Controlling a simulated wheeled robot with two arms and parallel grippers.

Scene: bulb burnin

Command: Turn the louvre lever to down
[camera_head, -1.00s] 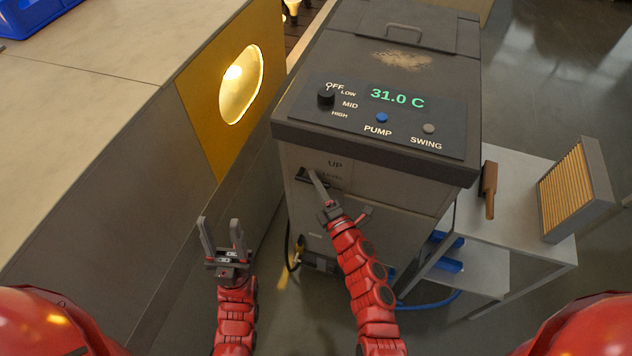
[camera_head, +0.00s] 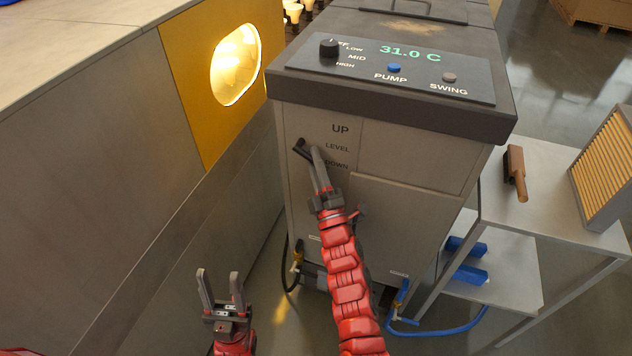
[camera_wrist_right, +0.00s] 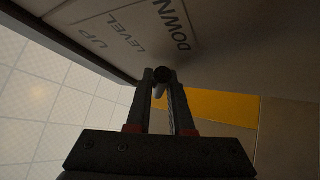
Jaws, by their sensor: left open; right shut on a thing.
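The dark louvre lever (camera_head: 300,148) is on the front of the grey cabinet, left of the printed words UP, LEVEL and DOWN. My right gripper (camera_head: 314,154) reaches up to it and is shut on it, hiding part of it. Which word the lever points at I cannot tell. In the right wrist view the round dark end of the lever (camera_wrist_right: 162,76) shows between the fingertips of the right gripper (camera_wrist_right: 161,84), with the words on the panel above. My left gripper (camera_head: 220,282) is open and empty, low in front of the cabinet and away from it.
The cabinet top has a control panel (camera_head: 390,72) reading 31.0 C, with a knob and two buttons. A long grey bench with a yellow, lit window panel (camera_head: 190,70) stands close on the left. A side table (camera_head: 550,190) on the right holds a brush and a slatted filter.

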